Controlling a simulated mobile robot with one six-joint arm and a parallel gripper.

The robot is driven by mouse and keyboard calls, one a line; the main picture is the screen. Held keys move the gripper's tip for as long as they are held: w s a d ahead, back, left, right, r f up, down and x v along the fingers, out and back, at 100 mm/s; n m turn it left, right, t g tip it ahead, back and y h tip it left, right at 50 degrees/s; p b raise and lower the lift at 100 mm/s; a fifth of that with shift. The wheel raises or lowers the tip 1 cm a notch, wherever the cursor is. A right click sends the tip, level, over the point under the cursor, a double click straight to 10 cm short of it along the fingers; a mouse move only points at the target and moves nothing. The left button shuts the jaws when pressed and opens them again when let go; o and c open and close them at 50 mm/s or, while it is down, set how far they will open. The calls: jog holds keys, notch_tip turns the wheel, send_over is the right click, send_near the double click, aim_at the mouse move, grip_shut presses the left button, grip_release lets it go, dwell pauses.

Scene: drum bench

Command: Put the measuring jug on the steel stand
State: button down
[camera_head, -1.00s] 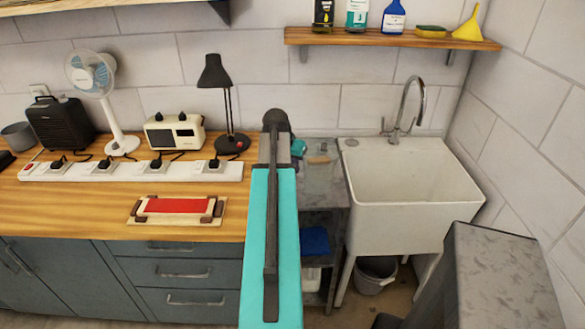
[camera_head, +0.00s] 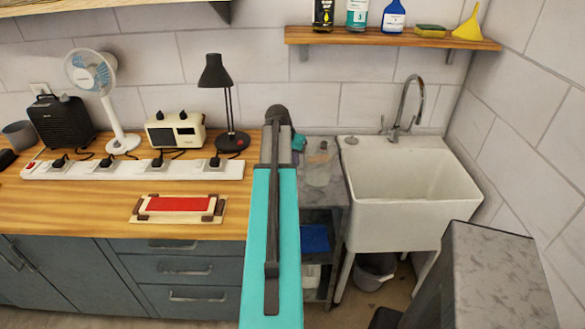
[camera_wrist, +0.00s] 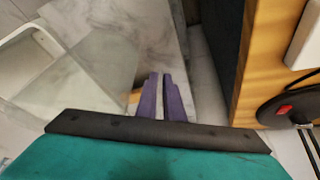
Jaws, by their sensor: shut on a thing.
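The clear measuring jug (camera_head: 319,168) shows faintly just right of my arm's end, over the grey top of the stand between bench and sink. It also shows as a large see-through shape in the wrist view (camera_wrist: 100,72). My gripper (camera_wrist: 163,82) has its purple fingers close together at the jug's side, shut on it; the exact grip is hard to see. In the head view my arm hides the gripper. The steel stand (camera_head: 331,199) has a mottled grey top and lower shelves. Whether the jug touches the top I cannot tell.
The white sink (camera_head: 400,225) with its tap stands close right of the stand. The wooden bench (camera_head: 90,215) is on the left, with a black lamp (camera_head: 215,75) near its right end. A grey mottled block (camera_head: 495,275) stands at the lower right.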

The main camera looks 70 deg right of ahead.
jog(key=shift+f+p, duration=0.6)
jog(key=shift+f, duration=0.85)
jog(key=shift+f, duration=0.15)
jog(key=c, duration=1.9)
grip_release()
jog(key=shift+r, duration=0.25)
jog(key=b+v, duration=0.3)
jog(key=v, duration=0.8)
jog(key=shift+a+r, duration=0.15)
jog(key=shift+r, duration=0.25)
jog(key=shift+w, duration=0.15)
